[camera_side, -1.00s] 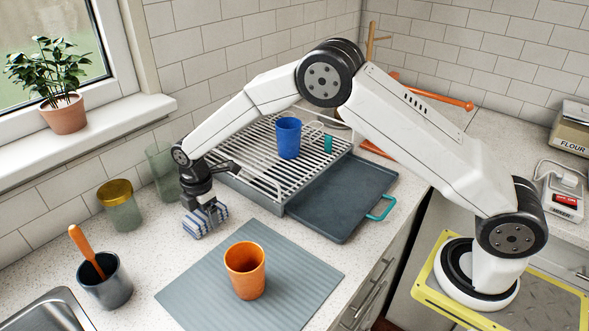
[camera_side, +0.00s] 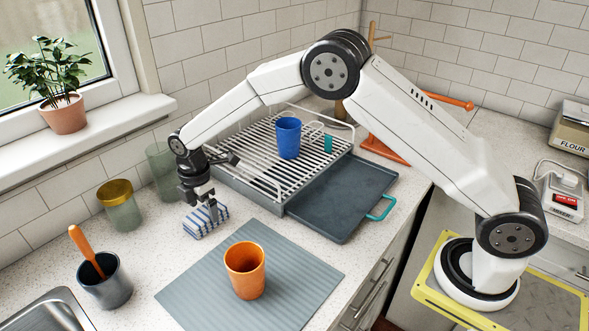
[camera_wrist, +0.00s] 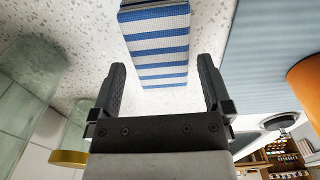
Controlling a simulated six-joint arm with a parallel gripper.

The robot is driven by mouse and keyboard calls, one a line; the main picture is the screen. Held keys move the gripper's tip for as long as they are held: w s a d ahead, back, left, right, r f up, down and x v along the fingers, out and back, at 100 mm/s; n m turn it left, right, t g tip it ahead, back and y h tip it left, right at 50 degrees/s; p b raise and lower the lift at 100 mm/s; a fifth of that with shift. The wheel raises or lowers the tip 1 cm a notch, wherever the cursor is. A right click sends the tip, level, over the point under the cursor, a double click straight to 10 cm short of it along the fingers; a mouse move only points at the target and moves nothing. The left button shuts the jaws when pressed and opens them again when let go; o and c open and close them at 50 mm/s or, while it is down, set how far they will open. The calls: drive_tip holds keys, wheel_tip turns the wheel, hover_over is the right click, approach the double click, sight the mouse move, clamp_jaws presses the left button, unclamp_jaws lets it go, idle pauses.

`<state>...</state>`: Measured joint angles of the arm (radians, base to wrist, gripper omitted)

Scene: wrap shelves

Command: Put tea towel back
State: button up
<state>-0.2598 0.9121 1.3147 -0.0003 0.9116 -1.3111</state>
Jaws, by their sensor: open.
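The tea towel (camera_side: 205,222) is a folded blue-and-white striped cloth lying on the speckled counter, left of the dish rack. My gripper (camera_side: 208,208) is above it, pointing down. In the wrist view the striped towel (camera_wrist: 160,50) lies beyond and between the two spread fingers of my gripper (camera_wrist: 161,80). The jaws are open and hold nothing. A small gap seems to separate the fingertips from the towel, but the exact height is hard to tell.
A grey ribbed mat (camera_side: 190,290) with an orange cup (camera_side: 245,270) lies in front. A dish rack (camera_side: 255,150) with a blue cup (camera_side: 288,138) stands behind. A gold-lidded jar (camera_side: 120,208), a green glass (camera_side: 162,172) and a dark utensil pot (camera_side: 106,283) stand left.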

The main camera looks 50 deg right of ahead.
sight(205, 213)
wheel_tip(205, 213, up, 10)
drive_tip(key=shift+f, duration=0.2)
idle(0.8)
drive_tip(key=s+d+f+m+t, duration=0.1)
drive_tip(key=s+d+m, duration=0.3)
drive_tip(key=s+m, duration=0.2)
drive_tip(key=s+d+f+m, duration=0.1)
drive_tip(key=s+d+m, duration=0.4)
drive_tip(key=s, duration=0.6)
drive_tip(key=s+d+f+m+t, duration=0.1)
drive_tip(key=s+d+m, duration=0.4)
drive_tip(key=s+m, duration=0.2)
drive_tip(key=shift+s+d+t, duration=0.15)
drive_tip(key=shift+s+t, duration=0.15)
drive_tip(key=shift+s, duration=0.6)
